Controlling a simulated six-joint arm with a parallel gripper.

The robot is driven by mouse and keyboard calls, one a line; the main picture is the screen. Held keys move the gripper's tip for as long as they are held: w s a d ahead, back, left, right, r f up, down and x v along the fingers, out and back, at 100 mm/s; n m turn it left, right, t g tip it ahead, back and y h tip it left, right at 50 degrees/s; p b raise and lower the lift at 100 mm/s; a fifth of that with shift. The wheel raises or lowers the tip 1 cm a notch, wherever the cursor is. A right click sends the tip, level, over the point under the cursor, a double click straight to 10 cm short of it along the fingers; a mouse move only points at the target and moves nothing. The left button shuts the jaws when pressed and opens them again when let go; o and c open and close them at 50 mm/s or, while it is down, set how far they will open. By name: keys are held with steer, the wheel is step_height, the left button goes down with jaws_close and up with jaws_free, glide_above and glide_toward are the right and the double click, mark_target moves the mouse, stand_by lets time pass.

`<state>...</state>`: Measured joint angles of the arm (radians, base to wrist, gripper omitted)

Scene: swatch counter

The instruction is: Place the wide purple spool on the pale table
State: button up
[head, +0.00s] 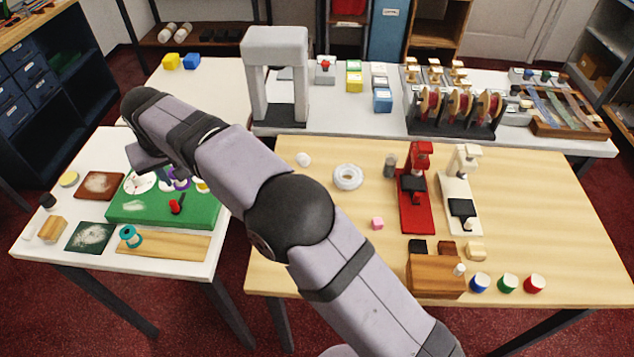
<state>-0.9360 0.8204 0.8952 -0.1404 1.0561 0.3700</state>
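A small purple thing (181,184), perhaps the wide purple spool, shows on the green board (150,213) on the white left table (192,282). White discs lie beside it, and my arm's end partly covers the area, so its full shape is hidden. My gripper (150,165) is over the back part of the green board, close to the purple thing; I cannot tell whether they touch. Its fingers are too small and dark to show whether they are open or shut. The pale wooden table (300,270) stands to the right, beyond a gap.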

steer(key=w+d+m+h, duration=0.1)
steer(key=w+d, duration=0.3)
steer(key=d, duration=0.3)
steer(key=w+d+m, duration=0.2)
steer(key=w+d, duration=0.2)
steer(key=d, duration=0.3)
steer(key=w+d+m+h, duration=0.1)
steer(key=w+d, duration=0.3)
steer(key=d, duration=0.3)
steer(key=s+d+f+m+g+h, duration=0.1)
steer(key=s+d+f+m+h, duration=0.1)
steer(key=s+d+m, duration=0.3)
steer(key=s+d+f+m+g+h, duration=0.2)
steer(key=s+d+f+m, duration=0.3)
steer(key=d+m, duration=0.7)
steer(key=m+h, duration=0.1)
steer(key=m, duration=0.3)
steer(key=shift+s+d+f+g, duration=0.25)
steer(key=shift+s+g, duration=0.05)
steer(key=shift+s, duration=0.05)
steer(key=shift+f+p, duration=1.5)
steer(key=shift+f, duration=3.55)
steer(key=shift+f, duration=0.1)
